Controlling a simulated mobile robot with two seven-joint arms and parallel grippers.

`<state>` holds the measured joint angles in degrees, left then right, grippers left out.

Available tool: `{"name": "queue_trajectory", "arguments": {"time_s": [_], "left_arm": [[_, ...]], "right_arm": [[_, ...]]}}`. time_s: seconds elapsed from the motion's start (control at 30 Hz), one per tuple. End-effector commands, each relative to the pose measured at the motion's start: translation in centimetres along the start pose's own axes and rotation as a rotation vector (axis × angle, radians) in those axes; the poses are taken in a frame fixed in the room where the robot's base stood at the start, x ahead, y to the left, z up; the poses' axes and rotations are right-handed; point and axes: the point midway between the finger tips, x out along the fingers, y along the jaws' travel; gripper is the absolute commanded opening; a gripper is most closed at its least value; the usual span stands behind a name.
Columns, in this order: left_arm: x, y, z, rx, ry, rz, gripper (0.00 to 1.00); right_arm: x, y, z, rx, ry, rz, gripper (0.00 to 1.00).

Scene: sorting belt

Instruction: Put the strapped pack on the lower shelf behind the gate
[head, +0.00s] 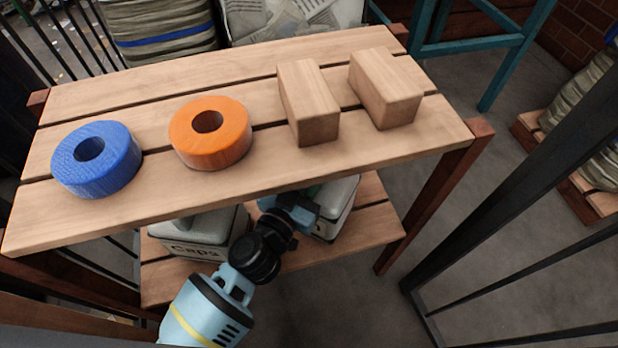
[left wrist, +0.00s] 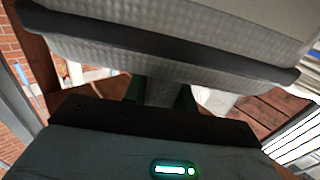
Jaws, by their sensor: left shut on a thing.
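A grey-white pack (head: 343,205) shows over the right part of the lower shelf (head: 372,242), partly hidden by the upper shelf and my arm. My left gripper (head: 312,197) reaches under the upper shelf at this pack; its fingertips are mostly hidden. In the left wrist view, the pack (left wrist: 170,60) fills the upper part, with dark straps across it. My left gripper (left wrist: 160,93) is shut on a grey part of it between green pads. I cannot tell whether the pack rests on the shelf. Black gate bars (head: 505,190) stand at the right. My right gripper is out of view.
The upper shelf (head: 110,207) holds a blue ring (head: 115,160), an orange ring (head: 228,143) and two wooden blocks (head: 309,98) (head: 388,90). Its front edge overhangs my arm closely.

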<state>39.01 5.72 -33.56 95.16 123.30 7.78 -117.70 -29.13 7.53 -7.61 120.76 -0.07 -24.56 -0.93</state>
Motion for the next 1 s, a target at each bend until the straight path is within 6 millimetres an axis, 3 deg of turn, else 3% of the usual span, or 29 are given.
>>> {"name": "queue_trajectory", "arguments": {"time_s": [0.5, 0.53, 0.67, 1.0], "left_arm": [[0.09, 0.0, 0.38, 0.002, 0.007, 0.001, 0.0], [0.02, -0.03, 0.57, 0.002, 0.002, 0.0, 0.31], [0.02, -0.02, 0.53, 0.001, 0.002, 0.0, 0.48], [0.01, -0.03, 0.36, 0.001, 0.002, 0.0, 0.49]], "right_arm": [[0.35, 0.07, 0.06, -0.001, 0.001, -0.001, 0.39], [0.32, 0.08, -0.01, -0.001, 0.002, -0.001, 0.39], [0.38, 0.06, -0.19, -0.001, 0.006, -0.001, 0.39], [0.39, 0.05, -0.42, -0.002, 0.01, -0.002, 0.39]]}}
